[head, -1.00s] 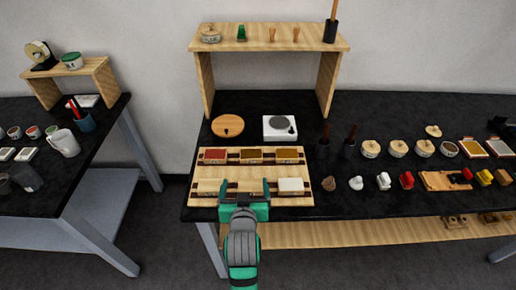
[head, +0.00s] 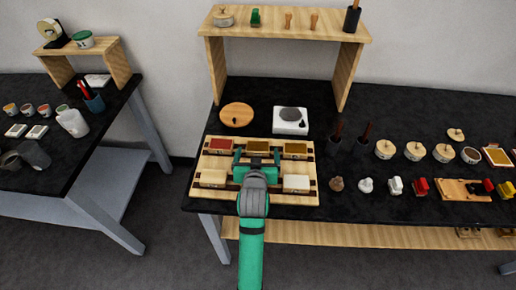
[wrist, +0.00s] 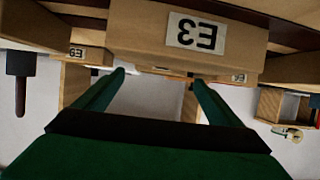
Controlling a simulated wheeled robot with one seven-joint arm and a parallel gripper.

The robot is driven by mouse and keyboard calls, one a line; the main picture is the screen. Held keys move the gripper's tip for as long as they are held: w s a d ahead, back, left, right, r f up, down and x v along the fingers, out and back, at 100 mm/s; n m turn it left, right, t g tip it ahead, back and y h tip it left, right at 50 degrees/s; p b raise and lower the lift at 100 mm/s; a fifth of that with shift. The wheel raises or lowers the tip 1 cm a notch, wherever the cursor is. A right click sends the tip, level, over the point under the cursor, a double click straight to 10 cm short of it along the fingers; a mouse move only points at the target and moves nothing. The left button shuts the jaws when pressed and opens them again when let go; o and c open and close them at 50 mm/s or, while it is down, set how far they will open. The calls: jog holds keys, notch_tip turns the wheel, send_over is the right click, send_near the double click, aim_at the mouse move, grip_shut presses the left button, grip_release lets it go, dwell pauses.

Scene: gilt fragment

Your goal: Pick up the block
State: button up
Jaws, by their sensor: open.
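Several blocks lie in two rows on a slatted wooden rack (head: 310,200) on the black table. The back row has a red-topped block (head: 220,146), an ochre-topped block (head: 257,147) in the middle and another ochre-topped one (head: 296,148). The front row shows a pale wood block (head: 213,178) and a white-topped block (head: 296,183); its middle is hidden by my gripper. My gripper (head: 257,160) is open over the rack's middle, fingers pointing towards the middle back block. In the wrist view, a wooden block labelled E3 (wrist: 190,40), upside down, is close ahead of the open fingers (wrist: 158,80).
A round wooden lid (head: 236,114) and a white device (head: 291,120) stand behind the rack, under a wooden shelf (head: 290,27). A brown lump (head: 336,184) and several small items line the table to the right. A second table (head: 95,150) stands left.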

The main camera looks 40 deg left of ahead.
aim_at(258, 146)
jog(key=shift+x, duration=1.9)
jog(key=c, duration=1.2)
jog(key=shift+o, duration=0.2)
jog(key=shift+r, duration=0.1)
